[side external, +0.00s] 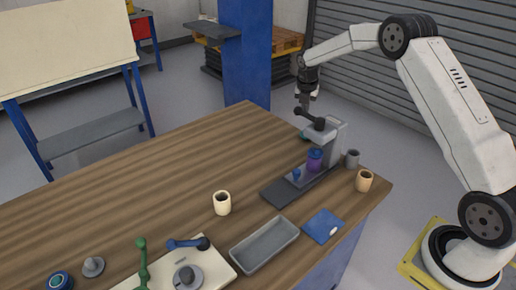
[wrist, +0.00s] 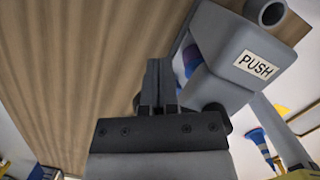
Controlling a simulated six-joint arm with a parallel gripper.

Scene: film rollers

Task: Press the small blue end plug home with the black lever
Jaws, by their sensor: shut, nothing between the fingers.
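The grey press (side external: 335,133) stands at the far right end of the wooden table. Its black lever (side external: 308,118) points up and left from the press head. My gripper (side external: 306,104) is shut and empty, just above the lever's free end; contact is unclear. In the wrist view my shut fingers (wrist: 160,82) are beside the head with its PUSH label (wrist: 258,65).
A grey cup (side external: 352,159) and a tan cup (side external: 365,181) stand right of the press. A cream cup (side external: 222,203), a grey tray (side external: 264,245) and a blue pad (side external: 323,226) lie nearer. The table's left middle is clear.

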